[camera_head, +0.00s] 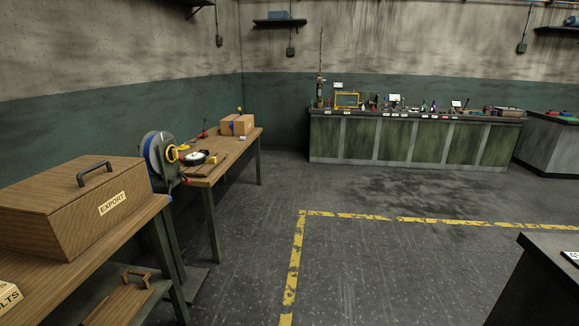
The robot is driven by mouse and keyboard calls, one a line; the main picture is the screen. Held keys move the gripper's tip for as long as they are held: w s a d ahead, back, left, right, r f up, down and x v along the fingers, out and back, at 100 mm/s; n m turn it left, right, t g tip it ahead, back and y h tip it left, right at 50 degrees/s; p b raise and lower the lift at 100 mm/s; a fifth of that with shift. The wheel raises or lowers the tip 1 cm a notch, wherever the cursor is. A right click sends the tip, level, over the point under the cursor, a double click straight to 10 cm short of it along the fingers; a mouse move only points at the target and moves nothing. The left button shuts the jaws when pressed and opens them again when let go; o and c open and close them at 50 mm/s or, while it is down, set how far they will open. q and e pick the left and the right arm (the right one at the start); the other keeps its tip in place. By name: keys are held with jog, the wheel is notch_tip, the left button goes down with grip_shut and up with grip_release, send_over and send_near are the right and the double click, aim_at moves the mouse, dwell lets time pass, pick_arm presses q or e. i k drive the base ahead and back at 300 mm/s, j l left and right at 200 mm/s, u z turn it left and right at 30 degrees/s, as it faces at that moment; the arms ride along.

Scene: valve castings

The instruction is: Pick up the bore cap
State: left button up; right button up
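I cannot make out a bore cap for certain in the head view. Many small items stand on the far counter (390,138), too small to tell apart. Several loose items lie on the wooden bench (228,152) at the left, among them a dark round piece with a pale face (193,158) and a yellow piece (174,153). Neither of my grippers shows in the view.
A wooden box marked EXPORT (70,205) stands on the near left table (145,215). A blue-edged reel (157,157) stands behind it. A dark table (545,280) is at the lower right. The floor (375,260) in the middle is clear, with yellow lines (294,262).

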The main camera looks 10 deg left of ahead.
aim_at(194, 154)
jog(key=i, duration=0.5)
jog(key=i+u, duration=0.15)
jog(key=i, duration=0.4)
jog(key=i+l, duration=0.15)
jog(key=i, duration=0.35)
jog(key=i+l+u, duration=0.15)
jog(key=i, duration=0.4)
jog(key=i+l, duration=0.1)
jog(key=i, duration=0.4)
jog(key=j+u, duration=0.05)
